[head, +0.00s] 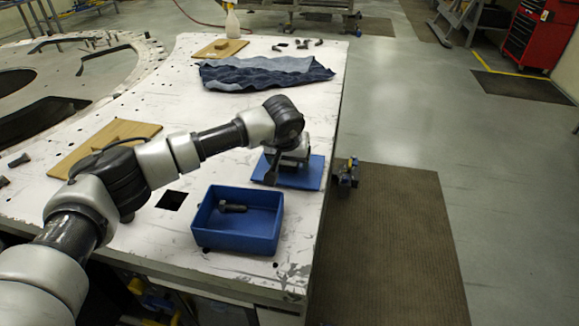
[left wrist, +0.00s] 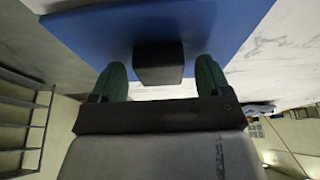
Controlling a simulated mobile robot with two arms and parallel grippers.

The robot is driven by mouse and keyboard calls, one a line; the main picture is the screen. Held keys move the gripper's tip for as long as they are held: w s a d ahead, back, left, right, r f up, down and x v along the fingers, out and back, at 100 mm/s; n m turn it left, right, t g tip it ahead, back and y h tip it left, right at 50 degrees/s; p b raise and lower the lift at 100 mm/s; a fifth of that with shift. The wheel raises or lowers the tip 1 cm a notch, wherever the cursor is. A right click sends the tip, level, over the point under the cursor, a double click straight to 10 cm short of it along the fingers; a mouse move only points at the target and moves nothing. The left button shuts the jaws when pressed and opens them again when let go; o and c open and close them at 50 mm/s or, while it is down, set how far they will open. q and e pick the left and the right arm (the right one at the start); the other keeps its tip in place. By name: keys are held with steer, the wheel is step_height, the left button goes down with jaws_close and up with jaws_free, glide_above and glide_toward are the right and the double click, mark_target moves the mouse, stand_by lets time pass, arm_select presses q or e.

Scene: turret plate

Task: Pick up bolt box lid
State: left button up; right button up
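The bolt box lid (head: 312,176) is a flat blue plate on the white table, behind and to the right of the blue bolt box (head: 262,240). The open box holds a dark bolt (head: 232,207). In the left wrist view the lid (left wrist: 225,22) fills the top, with a dark block-shaped knob (left wrist: 158,62) on it. My left gripper (head: 280,168) is over the lid. Its two green fingers (left wrist: 161,72) are open on either side of the knob, with a visible gap on both sides. The arm hides part of the lid in the head view. My right gripper is not in view.
The table (head: 330,85) ends just right of the lid, where a blue and yellow tool-like thing (head: 347,172) shows at the edge. Denim cloth (head: 262,72), wooden boards (head: 105,143) and loose bolts (head: 300,44) lie farther off. A square hole (head: 171,200) is left of the box.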

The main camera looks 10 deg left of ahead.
arm_select(q)
steer(key=c, duration=0.9)
steer(key=shift+c, duration=0.3)
steer(key=shift+r, duration=0.2)
